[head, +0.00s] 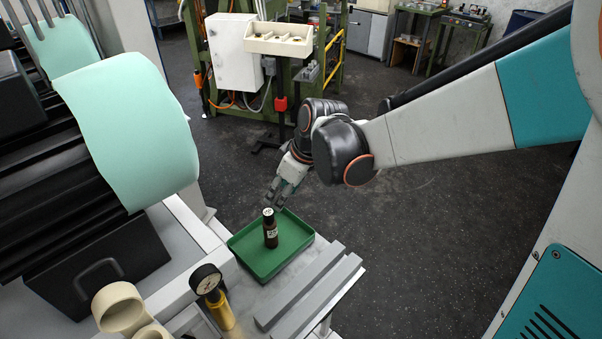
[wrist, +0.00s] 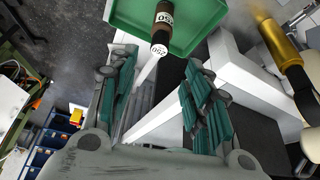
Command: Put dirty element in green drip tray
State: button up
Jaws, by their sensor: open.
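The green drip tray (head: 288,248) sits on the light bench surface in the head view. It also shows at the top of the wrist view (wrist: 205,20). A small dark brown cylinder with a white labelled cap, likely the dirty element (head: 270,232), stands upright in the tray. In the wrist view the element (wrist: 164,22) shows its white numbered end. My gripper (head: 277,192) is just behind the tray's far edge in the head view. Its fingers (wrist: 157,80) are apart with nothing between them, and the element is clear of them.
Grey bars (head: 305,295) lie on the bench in front of the tray. A cream double-cup holder (head: 122,308) is at lower left. Open floor (head: 430,230) lies right of the bench.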

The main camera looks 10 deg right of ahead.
jog(key=s+d+r+m+t+h, duration=0.1)
jog(key=s+d+r+m, duration=0.3)
jog(key=s, duration=0.5)
jog(key=s+d+r+m+t+h, duration=0.2)
jog(key=s+d+r+m, duration=0.3)
jog(key=s+d, duration=0.3)
jog(key=shift+s+d+m+t, duration=0.4)
jog(key=shift+t, duration=0.2)
notch_tip(320, 180, down, 7)
jog(key=b, duration=0.7)
